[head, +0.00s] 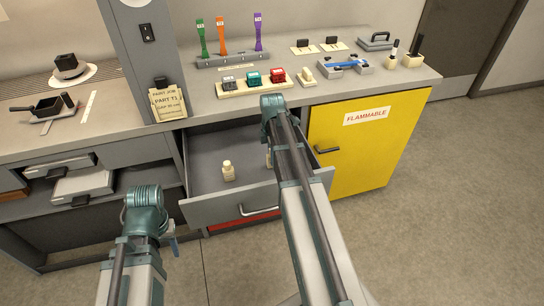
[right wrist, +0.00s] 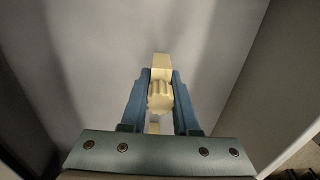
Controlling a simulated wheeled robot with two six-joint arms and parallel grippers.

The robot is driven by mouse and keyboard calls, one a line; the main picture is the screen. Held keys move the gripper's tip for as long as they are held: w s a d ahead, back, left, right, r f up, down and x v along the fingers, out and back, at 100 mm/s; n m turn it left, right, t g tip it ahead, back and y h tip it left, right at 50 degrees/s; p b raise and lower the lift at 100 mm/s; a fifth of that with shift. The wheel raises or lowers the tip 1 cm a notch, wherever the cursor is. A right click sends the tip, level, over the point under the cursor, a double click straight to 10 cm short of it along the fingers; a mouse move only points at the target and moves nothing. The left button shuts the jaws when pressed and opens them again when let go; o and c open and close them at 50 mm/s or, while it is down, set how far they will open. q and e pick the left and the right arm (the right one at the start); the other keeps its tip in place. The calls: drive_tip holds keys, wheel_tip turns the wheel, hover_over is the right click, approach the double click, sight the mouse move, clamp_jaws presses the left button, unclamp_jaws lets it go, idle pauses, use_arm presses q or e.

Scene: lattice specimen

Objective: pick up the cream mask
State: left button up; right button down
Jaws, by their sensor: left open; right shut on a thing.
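In the right wrist view my right gripper (right wrist: 160,100) is shut on a cream thing (right wrist: 160,97) with a ribbed round cap and a blocky part beyond it. I cannot tell from its shape whether it is the cream mask. In the head view it is inside the open drawer (head: 205,207), mostly hidden behind my right arm. A small cream bottle (head: 228,171) stands in the drawer to the left. A small cream piece (head: 306,76) sits on the bench. My left gripper (head: 172,245) is open in front of the drawer's left side, its fingers mostly hidden.
The drawer walls stand close around my right gripper. A yellow flammable cabinet (head: 372,150) is to its right. On the bench above are a cream tray (head: 235,92) of coloured blocks and a rack (head: 232,60) of coloured tools. The floor (head: 440,220) at right is clear.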

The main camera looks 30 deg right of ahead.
drive_tip(key=shift+r+p, duration=8.4)
drive_tip(key=shift+r, duration=0.55)
wheel_tip(320, 180, down, 20)
drive_tip(key=b, duration=2)
drive_tip(key=shift+f, duration=0.2)
drive_tip(key=c, duration=0.6)
unclamp_jaws()
drive_tip(key=shift+r, duration=0.1)
drive_tip(key=shift+c, duration=0.2)
wheel_tip(320, 180, up, 12)
drive_tip(key=p, duration=1.2)
drive_tip(key=shift+r, duration=0.2)
